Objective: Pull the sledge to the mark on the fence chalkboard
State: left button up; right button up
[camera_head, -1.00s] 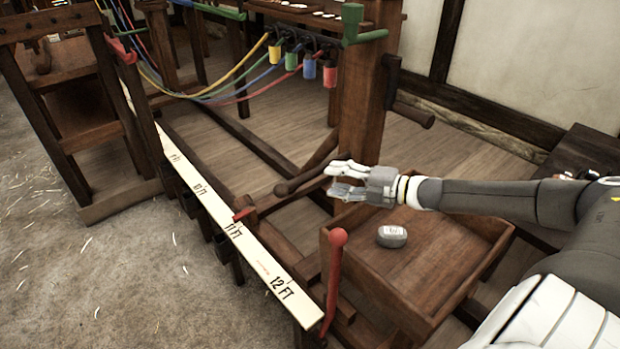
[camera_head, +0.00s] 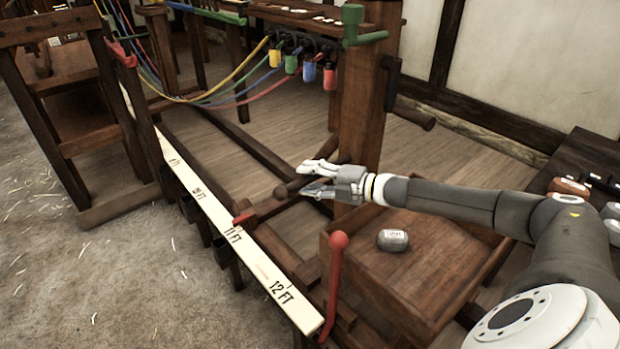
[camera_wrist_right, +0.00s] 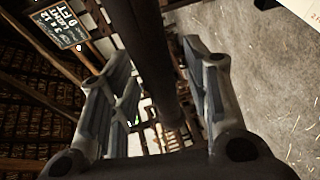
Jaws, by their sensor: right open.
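The sledge (camera_head: 400,300) is a dark wooden frame with a box top bearing a grey weight (camera_head: 393,240). A red pointer (camera_head: 243,218) stands beside the scale board (camera_head: 262,262) near its 11 FT mark. A round-ended wooden handle bar (camera_head: 290,188) sticks out toward the scale. My right gripper (camera_head: 310,180) is open at this bar. In the right wrist view a dark bar (camera_wrist_right: 150,55) runs between its spread fingers (camera_wrist_right: 155,80); contact cannot be told. My left gripper is out of view.
A red-knobbed lever (camera_head: 335,265) stands at the scale's near end. A thick post (camera_head: 362,110) rises behind my right gripper. Coloured ropes (camera_head: 235,85) run from hooks with coloured bobbins (camera_head: 310,70) to the far left. The floor left of the scale is clear.

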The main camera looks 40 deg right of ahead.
jog(key=shift+w+a, duration=0.15)
jog(key=shift+w, duration=0.1)
grip_shut()
dwell(0.3)
